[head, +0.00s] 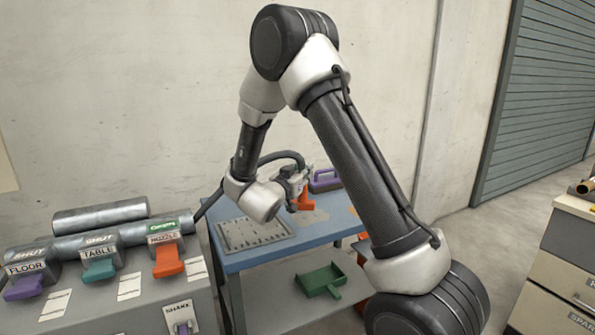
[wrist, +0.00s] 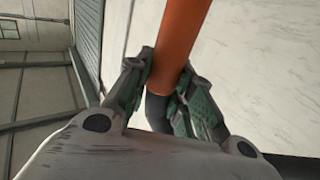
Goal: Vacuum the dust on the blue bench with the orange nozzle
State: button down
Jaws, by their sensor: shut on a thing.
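The blue bench (head: 268,256) stands against the wall in the head view. My gripper (head: 292,180) is over its back middle, shut on the orange nozzle (head: 305,199). In the wrist view the orange tube (wrist: 182,38) sits between the two fingers of my gripper (wrist: 170,88). The nozzle's lower end is close to the bench top; I cannot tell whether it touches. Tan dust (head: 318,214) shows on the bench by the nozzle, partly hidden by it and my arm. A dark hose (head: 283,155) runs to the nozzle.
A grey perforated plate (head: 250,235) lies on the bench's left, and a purple-topped block (head: 324,181) at the back. A green dustpan (head: 320,281) is on the lower shelf. At left, the orange NOZZLE lever (head: 168,261) is at OPEN; the FLOOR and TABLE labels read SHUT.

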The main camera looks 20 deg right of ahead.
jog(key=shift+f, duration=2.25)
jog(key=shift+s+d+x, duration=0.5)
jog(key=shift+s+x, duration=0.1)
jog(key=shift+x, duration=4.05)
jog(key=shift+a, duration=4.2)
jog(key=shift+s+r, duration=0.1)
jog(key=shift+r, duration=1.1)
jog(key=shift+s+r, duration=0.15)
jog(key=shift+r, duration=1.05)
jog(key=shift+d, duration=0.1)
